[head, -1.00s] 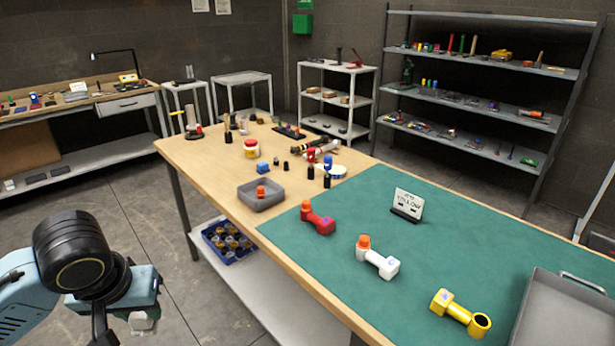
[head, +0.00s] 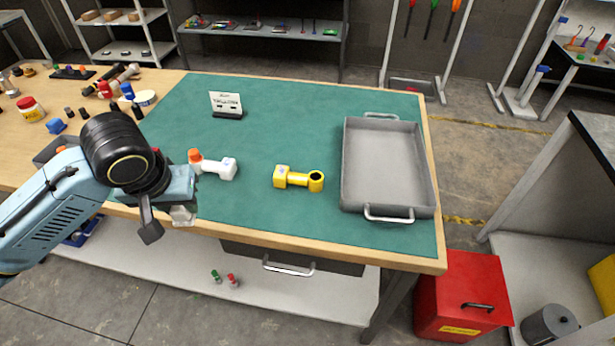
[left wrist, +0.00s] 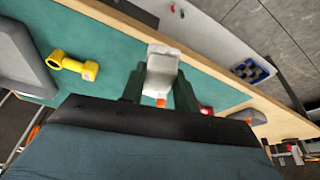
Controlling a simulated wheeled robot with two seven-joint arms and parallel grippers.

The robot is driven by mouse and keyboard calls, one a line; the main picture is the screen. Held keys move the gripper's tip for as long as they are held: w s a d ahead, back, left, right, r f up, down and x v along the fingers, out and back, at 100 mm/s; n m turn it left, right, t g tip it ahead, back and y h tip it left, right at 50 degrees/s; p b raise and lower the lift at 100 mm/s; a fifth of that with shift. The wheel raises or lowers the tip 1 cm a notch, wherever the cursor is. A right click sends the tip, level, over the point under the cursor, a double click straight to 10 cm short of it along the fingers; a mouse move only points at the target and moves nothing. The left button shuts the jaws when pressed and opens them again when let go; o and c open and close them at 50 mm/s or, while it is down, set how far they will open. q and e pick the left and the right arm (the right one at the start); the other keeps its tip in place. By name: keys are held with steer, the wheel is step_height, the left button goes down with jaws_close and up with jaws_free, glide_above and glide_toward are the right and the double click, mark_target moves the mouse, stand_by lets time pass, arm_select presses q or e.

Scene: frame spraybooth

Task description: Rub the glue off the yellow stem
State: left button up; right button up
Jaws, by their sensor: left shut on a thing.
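The yellow stem (head: 305,180) lies on the green mat (head: 270,120), left of the grey tray. Its block end has a small pale mark, too small to identify as glue. Its round end shows a dark hole. The stem also shows at the left of the left wrist view (left wrist: 75,65). My left gripper (head: 176,206) is shut on a whitish pad (left wrist: 162,68), which looks like a folded cloth. It is over the table's front edge, left of the yellow stem and apart from it. My right gripper is not in view.
A white stem (head: 222,169) with an orange cap lies between my left gripper and the yellow stem. The grey tray (head: 346,165) stands at the right. A small sign (head: 226,103) stands at the back. A red bin (head: 463,295) is on the floor. The mat around the yellow stem is clear.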

arm_select(q)
steer(key=s+f, duration=0.3)
steer(key=f, duration=0.8)
steer(key=shift+s+f, duration=0.25)
steer(key=shift+s, duration=0.05)
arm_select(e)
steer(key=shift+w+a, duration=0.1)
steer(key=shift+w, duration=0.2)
